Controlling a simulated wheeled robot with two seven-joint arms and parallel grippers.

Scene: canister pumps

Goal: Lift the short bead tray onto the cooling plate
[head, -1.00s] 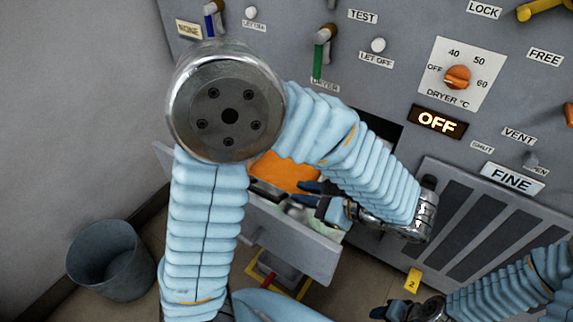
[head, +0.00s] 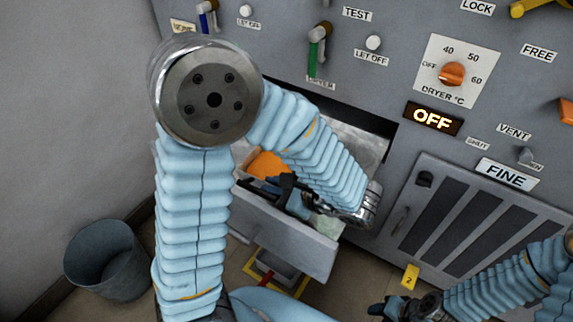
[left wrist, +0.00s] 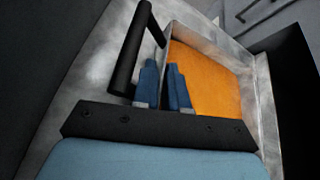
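A metal-walled tray with orange contents (head: 268,165) shows in the head view, partly covered by my left arm. In the left wrist view, the orange-filled tray (left wrist: 205,80) lies right of the fingers, with a black bar handle (left wrist: 130,55) at its left. My left gripper (left wrist: 163,75) has its two blue fingers close together at the tray's left wall, beside the handle. A narrow gap shows between them; whether they press on the wall is unclear. My right gripper (head: 380,309) is at the bottom edge, away from the tray. I cannot identify the cooling plate.
A grey drawer front (head: 285,240) stands pulled out below the panel opening (head: 350,135). A louvred door (head: 450,210) is at the right. A bucket (head: 108,260) stands on the floor at left. A yellow-edged fixture (head: 275,278) is below the drawer.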

